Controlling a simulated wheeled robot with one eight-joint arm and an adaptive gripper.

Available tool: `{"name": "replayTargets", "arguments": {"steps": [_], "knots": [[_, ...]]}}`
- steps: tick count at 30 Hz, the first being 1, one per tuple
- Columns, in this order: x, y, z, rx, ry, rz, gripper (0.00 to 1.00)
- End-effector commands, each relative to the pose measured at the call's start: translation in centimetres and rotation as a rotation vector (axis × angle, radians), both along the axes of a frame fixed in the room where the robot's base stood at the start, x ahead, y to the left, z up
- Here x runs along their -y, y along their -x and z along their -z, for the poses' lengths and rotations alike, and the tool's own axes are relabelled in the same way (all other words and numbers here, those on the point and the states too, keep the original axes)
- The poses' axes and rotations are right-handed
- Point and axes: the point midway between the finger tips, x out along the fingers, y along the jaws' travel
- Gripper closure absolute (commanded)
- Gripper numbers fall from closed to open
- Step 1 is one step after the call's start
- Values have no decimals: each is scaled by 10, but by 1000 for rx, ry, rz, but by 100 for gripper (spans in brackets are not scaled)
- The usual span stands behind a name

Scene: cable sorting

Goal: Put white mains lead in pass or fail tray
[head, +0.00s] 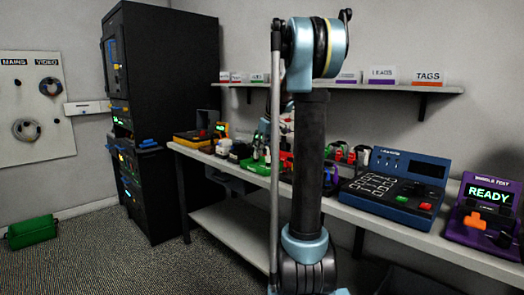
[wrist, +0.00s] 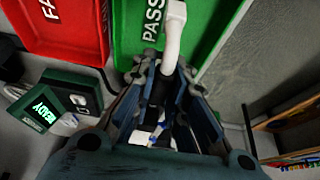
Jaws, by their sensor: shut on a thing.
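In the wrist view my gripper (wrist: 165,80) is shut on the white mains lead (wrist: 172,32). A thick, bent white part of the lead sticks out past the fingertips. In the head view my arm hides my gripper and the lead.
In the head view a long bench (head: 455,250) holds a blue tester (head: 395,190) and a purple tester reading READY (head: 485,210). A black rack (head: 165,80) stands left of the bench.

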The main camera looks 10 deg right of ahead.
Motion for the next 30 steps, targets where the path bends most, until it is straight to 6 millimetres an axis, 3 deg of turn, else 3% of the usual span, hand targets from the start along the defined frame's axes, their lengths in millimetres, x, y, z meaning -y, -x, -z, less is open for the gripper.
{"name": "replayTargets", "arguments": {"steps": [30], "knots": [[0, 0, 9, 0, 0, 0, 100]]}}
